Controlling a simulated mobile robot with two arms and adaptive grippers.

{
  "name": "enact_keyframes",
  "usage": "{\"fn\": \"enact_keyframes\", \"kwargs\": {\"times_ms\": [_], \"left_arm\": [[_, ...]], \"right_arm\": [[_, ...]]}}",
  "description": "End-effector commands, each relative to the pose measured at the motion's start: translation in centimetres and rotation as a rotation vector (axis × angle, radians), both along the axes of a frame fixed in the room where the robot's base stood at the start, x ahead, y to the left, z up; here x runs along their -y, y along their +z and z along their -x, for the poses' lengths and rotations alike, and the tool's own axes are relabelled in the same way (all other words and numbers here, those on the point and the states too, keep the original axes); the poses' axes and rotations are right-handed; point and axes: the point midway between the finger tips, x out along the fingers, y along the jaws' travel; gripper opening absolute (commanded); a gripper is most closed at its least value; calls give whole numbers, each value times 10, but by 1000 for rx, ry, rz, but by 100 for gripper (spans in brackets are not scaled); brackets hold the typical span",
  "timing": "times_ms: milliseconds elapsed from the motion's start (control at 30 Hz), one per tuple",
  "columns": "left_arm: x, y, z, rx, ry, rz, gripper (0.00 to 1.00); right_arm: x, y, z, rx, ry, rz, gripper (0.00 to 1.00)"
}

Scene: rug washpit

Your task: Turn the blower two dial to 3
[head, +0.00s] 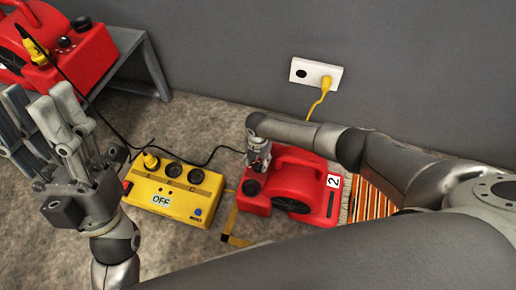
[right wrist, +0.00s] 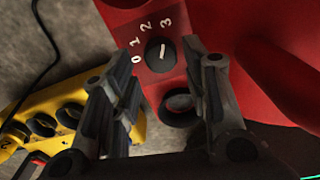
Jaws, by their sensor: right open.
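The red blower two (head: 290,180), with a white "2" label, stands on the floor by the wall. Its black dial (right wrist: 161,54) shows in the right wrist view, with 0, 1, 2 and 3 printed around it. The dial's white mark appears to point toward the 3. My right gripper (head: 258,162) is over the blower's left end and hides the dial in the head view. In the wrist view its fingers (right wrist: 162,75) are open, with the dial just beyond the gap, apparently untouched. My left gripper (head: 42,105) is open and empty at the left.
A yellow power box (head: 178,190) with an "OFF" label and several sockets sits left of the blower. Another red blower (head: 85,55) is on a grey bench (head: 130,50). A white wall outlet (head: 302,73) holds a yellow plug. A black cable crosses the floor. A striped rug (head: 370,202) lies right.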

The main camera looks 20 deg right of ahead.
Motion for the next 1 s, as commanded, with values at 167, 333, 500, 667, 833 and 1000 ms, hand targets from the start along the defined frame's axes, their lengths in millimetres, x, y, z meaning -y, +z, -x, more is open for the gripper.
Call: {"fn": "enact_keyframes", "kwargs": {"times_ms": [167,333,500,667,833,1000], "left_arm": [[0,0,0,0,0,0,40],[0,0,0,1,0,0,40],[0,0,0,1,0,0,40],[0,0,0,1,0,0,40],[0,0,0,1,0,0,40],[0,0,0,1,0,0,40]], "right_arm": [[1,23,0,1,2,0,42],[0,47,-1,3,2,0,42],[0,68,0,2,1,1,42],[1,81,0,1,0,1,42],[0,85,0,1,0,1,42],[0,85,0,1,0,1,42]]}}
